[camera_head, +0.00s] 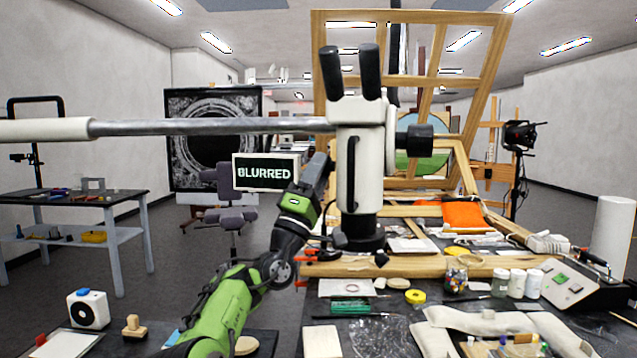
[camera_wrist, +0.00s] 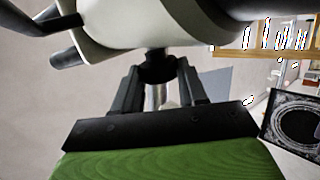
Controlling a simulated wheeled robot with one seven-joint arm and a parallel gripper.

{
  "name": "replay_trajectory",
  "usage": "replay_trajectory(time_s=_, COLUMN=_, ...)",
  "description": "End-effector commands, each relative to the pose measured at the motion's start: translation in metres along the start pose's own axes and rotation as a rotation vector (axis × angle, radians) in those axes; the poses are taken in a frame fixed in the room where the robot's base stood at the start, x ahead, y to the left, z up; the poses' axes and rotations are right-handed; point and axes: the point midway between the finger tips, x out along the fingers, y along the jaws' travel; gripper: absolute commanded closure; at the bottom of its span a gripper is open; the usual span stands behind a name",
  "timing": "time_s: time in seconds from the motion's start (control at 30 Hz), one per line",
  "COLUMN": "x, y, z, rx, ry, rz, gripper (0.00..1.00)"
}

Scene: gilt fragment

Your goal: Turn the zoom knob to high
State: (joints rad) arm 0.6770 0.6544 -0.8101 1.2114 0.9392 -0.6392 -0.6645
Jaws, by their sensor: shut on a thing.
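The stereo microscope (camera_head: 360,185) hangs on a pale horizontal boom, with two black eyepieces (camera_head: 350,70) on top. A black knob (camera_head: 415,142) sticks out of its right side. In the wrist view my gripper (camera_wrist: 159,72) is shut on a dark knob (camera_wrist: 158,58) on the side of the white microscope body (camera_wrist: 180,22). In the head view my gripper (camera_head: 326,160) is at the left side of the microscope, and the held knob is mostly hidden. A sign reads BLURRED (camera_head: 264,172). Any knob markings are too small to read.
A dark screen (camera_head: 213,107) behind shows a grey ring picture. The bench (camera_head: 288,338) below is crowded with jars (camera_head: 516,283), cloth rolls and wooden bars. A tall wooden frame (camera_head: 318,40) stands behind the microscope. The boom (camera_head: 200,127) crosses the left side.

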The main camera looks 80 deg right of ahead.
Motion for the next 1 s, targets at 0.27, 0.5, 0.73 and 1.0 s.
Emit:
replay_trajectory(time_s=0.27, x=0.0, y=-0.002, z=0.0, rx=0.003, ry=0.0, rz=0.005, gripper=0.89)
replay_trajectory(time_s=0.5, x=0.0, y=-0.002, z=0.0, rx=0.003, ry=0.0, rz=0.005, gripper=0.49)
replay_trajectory(time_s=0.73, x=0.0, y=-0.001, z=0.0, rx=0.002, ry=0.0, rz=0.007, gripper=0.33)
replay_trajectory(time_s=1.0, x=-0.016, y=-0.003, z=0.0, rx=0.002, ry=-0.001, rz=0.004, gripper=0.33)
